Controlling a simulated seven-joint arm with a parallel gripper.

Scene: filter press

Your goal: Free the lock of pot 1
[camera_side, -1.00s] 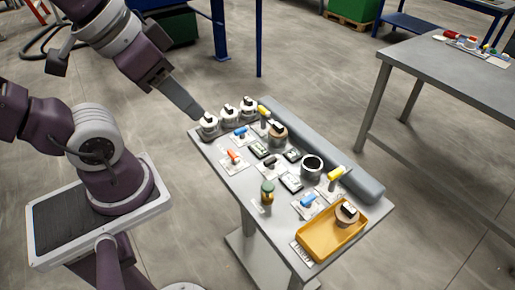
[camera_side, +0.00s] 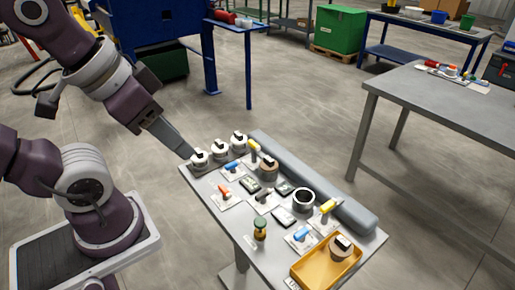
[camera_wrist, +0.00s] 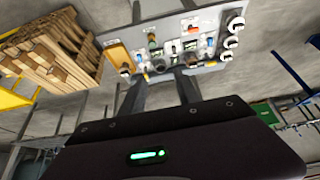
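Three white pots with black tops stand in a row at the far left end of the grey bench: the left one (camera_side: 199,159), the middle one (camera_side: 220,149) and the right one (camera_side: 239,139). No number is readable, so I cannot tell which is pot 1. They also show at the upper right in the wrist view, the nearest to the corner being one white pot (camera_wrist: 235,22). My gripper (camera_side: 191,156) points down; its tip overlaps the left pot in the side view. In the wrist view my gripper's fingers (camera_wrist: 160,75) are apart and empty, and the pots look well clear of them.
The bench (camera_side: 228,218) carries several coloured toggle handles, a brown pot (camera_side: 268,168), a dark-mouthed cup (camera_side: 303,197), a green-topped object (camera_side: 260,229) and a yellow tray (camera_side: 316,270) holding another pot (camera_side: 341,247). A grey roll (camera_side: 320,185) lines the back edge.

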